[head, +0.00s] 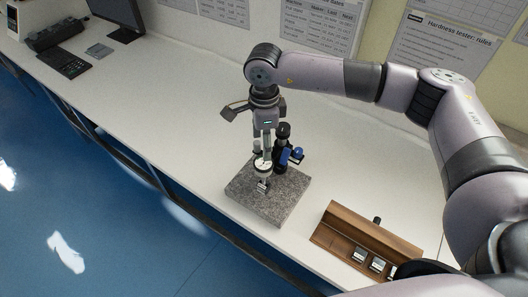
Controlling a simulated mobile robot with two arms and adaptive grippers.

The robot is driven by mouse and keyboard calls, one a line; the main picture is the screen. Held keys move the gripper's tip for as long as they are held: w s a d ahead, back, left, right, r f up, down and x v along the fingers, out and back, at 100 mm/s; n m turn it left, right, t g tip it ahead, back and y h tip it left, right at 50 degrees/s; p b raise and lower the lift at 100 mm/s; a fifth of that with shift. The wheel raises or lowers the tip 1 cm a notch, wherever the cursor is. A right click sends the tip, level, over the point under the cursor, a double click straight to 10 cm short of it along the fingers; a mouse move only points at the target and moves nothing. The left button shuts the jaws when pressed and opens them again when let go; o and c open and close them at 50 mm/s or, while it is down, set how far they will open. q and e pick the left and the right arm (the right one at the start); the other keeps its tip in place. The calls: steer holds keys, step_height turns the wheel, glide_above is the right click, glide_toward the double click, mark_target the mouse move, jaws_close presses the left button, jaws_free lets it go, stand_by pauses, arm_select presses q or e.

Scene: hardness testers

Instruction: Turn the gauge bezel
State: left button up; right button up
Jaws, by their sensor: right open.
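A small round gauge (262,168) with a pale face stands over a grey granite block (284,208), close to the bench's front edge. It belongs to a small stand with a dark post (282,151) and a blue part (284,160). A small metal piece (263,186) sits below the gauge on the granite. My right gripper (262,153) points straight down from above, its fingertips at the gauge's upper side. It is open. I cannot tell whether the fingers touch the bezel. The bezel's far side is hidden by the gripper. My left gripper is not in view.
A brown wooden box (338,237) with several metal blocks (377,264) stands right of the granite. A monitor (118,14), a keypad device (64,63) and a dark instrument (52,35) are at the far left. The white bench (165,95) between is clear.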

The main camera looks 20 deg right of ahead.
mark_target(264, 163)
step_height(264, 163, down, 5)
steer(key=shift+s+r+p, duration=0.1)
steer(key=shift+p, duration=0.65)
step_height(264, 163, down, 2)
steer(key=shift+f, duration=0.2)
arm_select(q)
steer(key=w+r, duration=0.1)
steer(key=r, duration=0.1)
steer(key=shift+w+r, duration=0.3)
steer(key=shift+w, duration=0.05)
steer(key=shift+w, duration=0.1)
arm_select(e)
steer(key=shift+c, duration=0.4)
steer(key=c, duration=0.8)
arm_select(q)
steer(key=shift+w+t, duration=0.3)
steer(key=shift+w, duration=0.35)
